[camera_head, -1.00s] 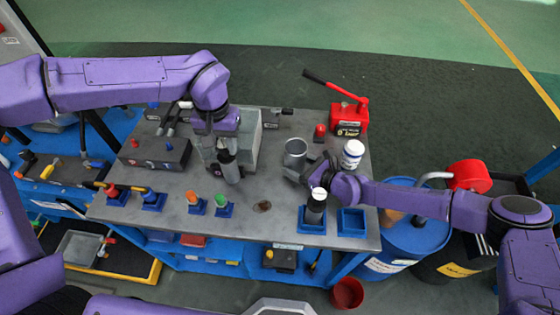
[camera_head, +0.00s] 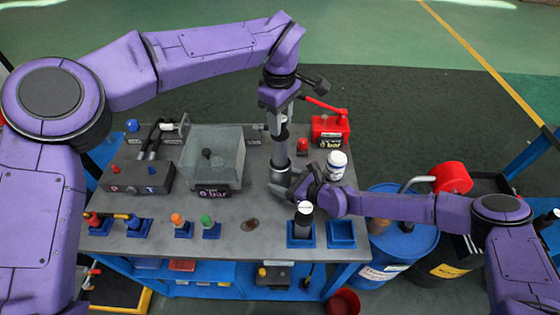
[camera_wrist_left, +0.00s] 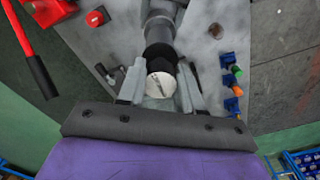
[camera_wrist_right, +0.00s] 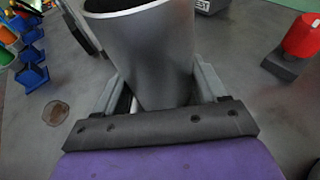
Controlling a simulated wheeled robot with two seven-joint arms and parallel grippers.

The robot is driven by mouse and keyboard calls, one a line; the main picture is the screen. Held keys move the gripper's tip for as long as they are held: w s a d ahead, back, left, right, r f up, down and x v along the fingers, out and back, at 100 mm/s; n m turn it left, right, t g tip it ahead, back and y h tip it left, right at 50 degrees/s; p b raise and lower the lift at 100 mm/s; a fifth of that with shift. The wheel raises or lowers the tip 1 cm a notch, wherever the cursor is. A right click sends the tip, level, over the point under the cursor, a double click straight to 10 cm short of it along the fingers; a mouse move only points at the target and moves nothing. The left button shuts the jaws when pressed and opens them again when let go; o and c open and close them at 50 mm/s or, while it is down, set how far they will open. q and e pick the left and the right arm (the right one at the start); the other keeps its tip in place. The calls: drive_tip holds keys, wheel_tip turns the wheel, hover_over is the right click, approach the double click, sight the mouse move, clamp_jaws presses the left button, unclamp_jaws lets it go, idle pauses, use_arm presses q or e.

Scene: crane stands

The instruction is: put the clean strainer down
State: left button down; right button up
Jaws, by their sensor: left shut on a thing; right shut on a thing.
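My left gripper (camera_head: 279,100) is shut on the strainer (camera_wrist_left: 160,57), which has a black collar, a pale round end and a grey body. It hangs roughly upright above the back right of the bench. My right gripper (camera_head: 297,188) is shut on a grey open-topped cup (camera_wrist_right: 150,55), which stands low on the bench. In the head view the strainer is in line with the cup; whether its lower end is inside the cup I cannot tell. A similar black cylinder with a white top (camera_head: 303,220) stands in a blue square holder (camera_head: 291,242).
An empty blue holder (camera_head: 341,234) is to the right. A white bottle (camera_head: 337,165), a red hand pump (camera_head: 330,130) and a red knob (camera_head: 302,146) stand near my grippers. A clear box (camera_head: 213,155) is at left.

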sight(280, 152)
use_arm(q)
wheel_tip(280, 152, down, 12)
drive_tip(key=shift+r, duration=0.2)
drive_tip(key=shift+f, duration=0.1)
drive_tip(key=c, duration=0.8)
unclamp_jaws()
drive_tip(key=shift+o, duration=0.2)
wheel_tip(280, 152, up, 12)
drive_tip(key=shift+r, duration=0.15)
use_arm(e)
drive_tip(key=o, duration=0.9)
drive_tip(key=shift+c, duration=0.2)
drive_tip(key=shift+d, duration=0.1)
